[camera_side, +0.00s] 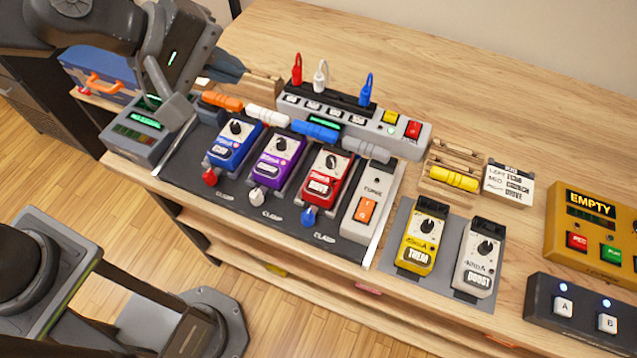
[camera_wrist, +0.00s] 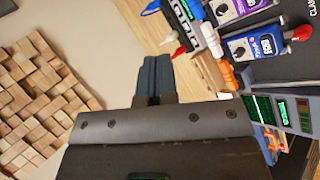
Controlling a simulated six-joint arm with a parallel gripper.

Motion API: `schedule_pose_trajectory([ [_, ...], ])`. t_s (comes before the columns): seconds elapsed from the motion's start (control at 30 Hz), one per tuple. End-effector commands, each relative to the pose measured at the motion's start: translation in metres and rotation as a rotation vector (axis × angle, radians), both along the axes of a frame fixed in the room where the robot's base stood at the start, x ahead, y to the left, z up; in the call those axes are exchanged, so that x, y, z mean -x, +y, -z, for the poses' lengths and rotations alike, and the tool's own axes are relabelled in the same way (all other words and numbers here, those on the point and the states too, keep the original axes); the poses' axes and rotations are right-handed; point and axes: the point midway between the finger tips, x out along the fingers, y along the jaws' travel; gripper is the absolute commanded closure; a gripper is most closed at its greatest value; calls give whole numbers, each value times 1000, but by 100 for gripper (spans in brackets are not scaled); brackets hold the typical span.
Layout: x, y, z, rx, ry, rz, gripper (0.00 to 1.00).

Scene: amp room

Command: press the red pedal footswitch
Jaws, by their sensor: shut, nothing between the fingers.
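The red pedal (camera_side: 325,176) sits third from the left on the dark pedalboard (camera_side: 225,192), between the purple pedal (camera_side: 276,158) and the white pedal with an orange switch (camera_side: 366,210). My gripper (camera_side: 228,68) is shut and empty, high at the back left, well away from the red pedal. In the wrist view my gripper (camera_wrist: 157,75) has its fingers together; the red pedal is not clearly in that view.
A power strip (camera_side: 350,120) with red, white and blue plugs stands behind the pedals. Orange, white, blue and grey cable pieces lie between. A yellow pedal (camera_side: 423,238) and a white pedal (camera_side: 478,258) stand to the right. Bare table (camera_side: 480,110) lies behind.

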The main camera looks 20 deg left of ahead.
Motion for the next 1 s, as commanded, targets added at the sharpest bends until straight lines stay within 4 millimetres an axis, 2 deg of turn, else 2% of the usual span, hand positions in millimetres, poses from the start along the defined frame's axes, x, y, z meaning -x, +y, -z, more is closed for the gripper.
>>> schedule_pose_trajectory([
  [0.03, -5, -21, 12, 63, 47, -65, 100],
  [0.2, -20, -71, 50, 265, 176, -347, 100],
  [0.4, -21, -106, 94, 403, 262, -620, 100],
  [0.6, -19, -116, 115, 460, 284, -746, 100],
  [1.0, -19, -117, 117, 466, 285, -760, 100],
])
